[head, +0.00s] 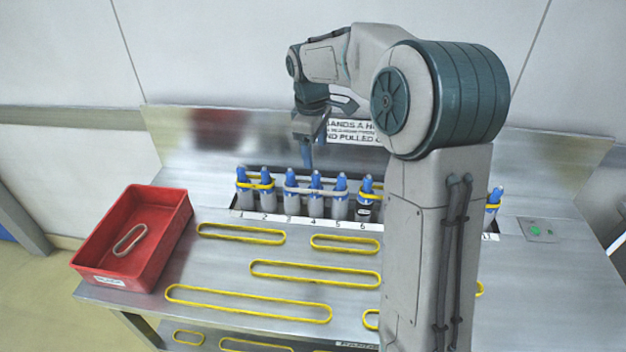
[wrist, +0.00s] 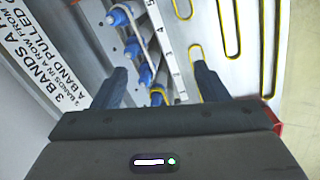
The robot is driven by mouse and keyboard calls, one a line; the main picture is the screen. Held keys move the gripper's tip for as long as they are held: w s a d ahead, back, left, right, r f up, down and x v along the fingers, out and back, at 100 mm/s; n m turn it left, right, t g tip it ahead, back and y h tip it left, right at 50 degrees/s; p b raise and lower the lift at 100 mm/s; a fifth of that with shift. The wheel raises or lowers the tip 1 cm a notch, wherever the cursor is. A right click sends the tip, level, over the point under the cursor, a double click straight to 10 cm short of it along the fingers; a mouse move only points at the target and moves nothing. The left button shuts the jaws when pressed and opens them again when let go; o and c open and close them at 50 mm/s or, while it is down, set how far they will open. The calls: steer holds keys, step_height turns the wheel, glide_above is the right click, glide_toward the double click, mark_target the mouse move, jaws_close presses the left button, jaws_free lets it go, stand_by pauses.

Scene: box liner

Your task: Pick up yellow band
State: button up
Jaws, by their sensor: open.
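Another yellow band (head: 256,185) is looped around pegs 1 and 2, and one (head: 370,195) is at peg 6, partly hidden by my arm. My gripper (head: 308,150) is above the peg row. In the wrist view, its fingers (wrist: 162,82) are apart, with blue-tipped pegs showing between and beyond them; nothing is held.
Blue-tipped pegs (head: 315,206) stand in a numbered slot; a pale band (head: 315,190) loops around some. A red bin (head: 172,243) at left holds a pale band (head: 129,240). A steel backboard with a sign (head: 352,132) rises behind.

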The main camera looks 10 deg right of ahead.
mark_target(314, 180)
steer(key=w+d+f+n, duration=0.1)
steer(key=w+f+n, duration=0.2)
steer(key=w+f, duration=0.35)
steer(key=shift+g+y, duration=0.3)
steer(key=shift+y, duration=0.1)
steer(key=f, duration=0.2)
steer(key=w+f+p, duration=0.1)
steer(key=f, duration=0.1)
steer(key=w+f, duration=0.1)
steer(key=f, duration=0.1)
steer(key=shift+f, duration=0.4)
steer(key=shift+w+d+f+p, duration=0.15)
steer(key=shift+f+p, duration=0.45)
steer(key=shift+f, duration=0.8)
steer(key=shift+d+f+p, duration=0.15)
steer(key=shift+f+p, duration=0.4)
steer(key=shift+f, duration=0.8)
steer(key=shift+c, duration=0.4)
steer(key=c, duration=1)
